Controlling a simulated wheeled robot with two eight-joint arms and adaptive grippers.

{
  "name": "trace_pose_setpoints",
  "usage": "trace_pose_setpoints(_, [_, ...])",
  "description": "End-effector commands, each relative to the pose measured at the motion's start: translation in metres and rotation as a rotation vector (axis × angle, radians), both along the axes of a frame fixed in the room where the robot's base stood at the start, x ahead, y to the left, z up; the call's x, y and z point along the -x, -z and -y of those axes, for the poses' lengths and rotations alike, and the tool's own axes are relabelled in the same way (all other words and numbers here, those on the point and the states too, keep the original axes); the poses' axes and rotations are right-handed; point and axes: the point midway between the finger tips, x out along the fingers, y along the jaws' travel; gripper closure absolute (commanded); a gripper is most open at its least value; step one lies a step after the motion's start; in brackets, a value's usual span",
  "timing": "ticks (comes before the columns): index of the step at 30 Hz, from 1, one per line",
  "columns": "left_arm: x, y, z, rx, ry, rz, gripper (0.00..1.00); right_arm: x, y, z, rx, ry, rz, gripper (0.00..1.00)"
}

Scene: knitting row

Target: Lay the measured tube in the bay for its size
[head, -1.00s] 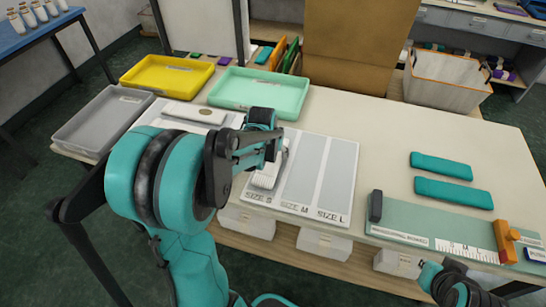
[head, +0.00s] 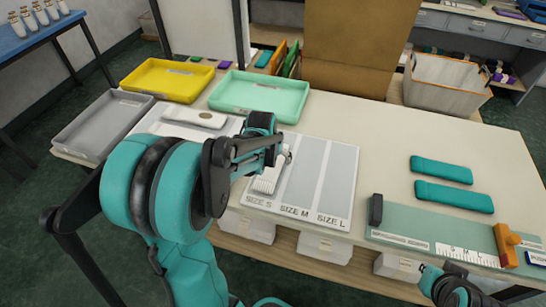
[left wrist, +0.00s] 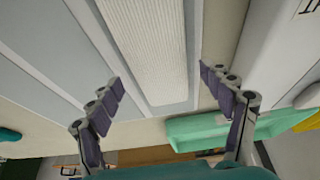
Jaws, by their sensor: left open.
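A white ribbed tube (head: 268,181) lies in the SIZE S bay of the grey sizing board (head: 301,208). It also shows in the left wrist view (left wrist: 150,45), lying lengthwise within one strip. My left gripper (left wrist: 160,88) is open, with one finger on each side of the tube's end and clear of it. In the head view my left gripper (head: 279,150) is over the far end of the tube and partly hides it. The SIZE M bay (head: 304,180) and SIZE L bay (head: 336,185) are empty. My right gripper (head: 452,286) is partly in view at the bottom right, its fingers unclear.
A green measuring board (head: 420,232) with a dark stop and an orange slider (head: 507,241) is at the right. Two teal tubes (head: 453,196) lie behind it. Grey (head: 100,150), yellow (head: 165,95) and mint (head: 250,115) trays stand at the left. The table's middle back is clear.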

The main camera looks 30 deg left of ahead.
Motion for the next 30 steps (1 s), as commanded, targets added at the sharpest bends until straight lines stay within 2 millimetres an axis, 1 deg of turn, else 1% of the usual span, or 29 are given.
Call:
trace_pose_setpoints(1, [0.004,-0.013,0.001,0.000,0.000,0.000,0.20,0.000,-0.008,0.000,0.000,0.000,0.000,1.00])
trace_pose_setpoints(9, [0.027,-0.070,0.006,0.000,-0.001,0.000,0.20,0.000,-0.033,0.000,0.000,0.000,0.000,1.00])
trace_pose_setpoints(13, [0.035,-0.088,0.008,0.000,-0.001,0.000,0.20,0.000,-0.041,0.000,0.000,0.000,0.000,1.00])
trace_pose_setpoints(17, [0.039,-0.098,0.010,0.000,0.000,0.000,0.20,0.000,-0.044,0.000,0.000,0.000,0.000,1.00])
trace_pose_setpoints(19, [0.043,-0.103,0.016,-0.001,0.008,0.006,0.20,0.000,-0.045,0.000,0.000,0.000,0.000,1.00])
trace_pose_setpoints(20, [0.046,-0.105,0.020,-0.003,0.014,0.011,0.20,0.000,-0.045,0.000,0.000,0.000,0.000,1.00])
trace_pose_setpoints(23, [0.063,-0.116,0.043,-0.011,0.046,0.037,0.20,0.000,-0.044,0.000,0.000,0.000,0.000,1.00])
trace_pose_setpoints(27, [0.099,-0.129,0.087,-0.021,0.110,0.098,0.20,0.000,-0.044,0.000,0.000,0.000,0.000,1.00])
trace_pose_setpoints(30, [0.125,-0.132,0.113,-0.026,0.156,0.143,0.20,0.000,-0.044,0.000,0.000,0.000,0.000,1.00])
